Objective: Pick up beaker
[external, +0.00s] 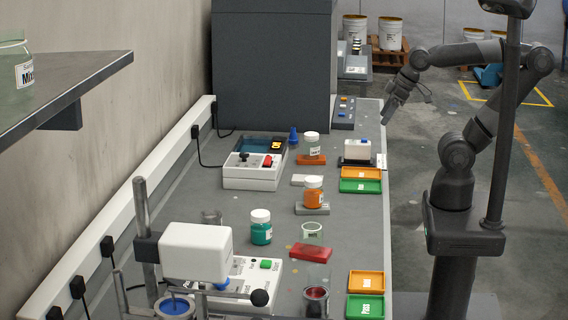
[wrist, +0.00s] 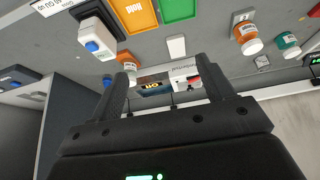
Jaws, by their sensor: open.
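A clear glass beaker (external: 312,235) stands on the grey bench beside a red block, right of a teal jar. A glass vessel with red contents (external: 316,300) is at the near edge of the view. My gripper (external: 388,117) hangs over the far right edge of the bench, well away from the beakers. In the wrist view its two fingers (wrist: 165,88) are spread with nothing between them.
The teal jar (external: 261,228), an orange jar (external: 313,192) and a white-lidded jar (external: 311,146) stand on the bench. Orange (external: 361,173) and green (external: 361,187) trays lie along its right edge. A white machine (external: 195,252) stands at near left.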

